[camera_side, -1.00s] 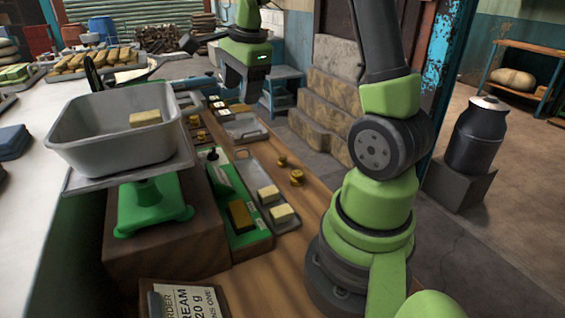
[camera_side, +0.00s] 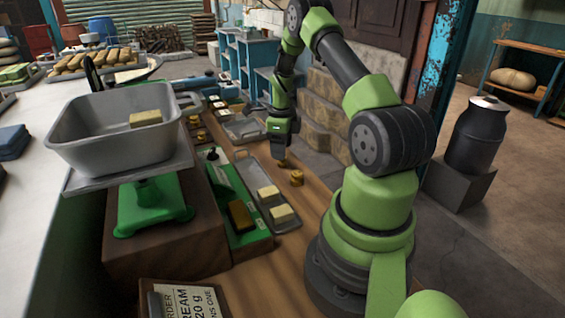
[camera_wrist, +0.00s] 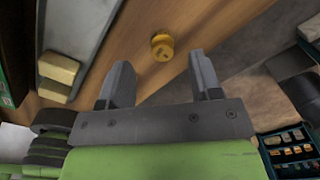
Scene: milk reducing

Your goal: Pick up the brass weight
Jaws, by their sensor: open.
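A metal tray (camera_side: 252,178) with butter blocks lies left of the weights. Beside it is a green-lined holder (camera_side: 240,222) with a brown block. A grey pan (camera_side: 75,125) holding butter sits on a green scale (camera_side: 150,205). Bare bench lies around the weights.

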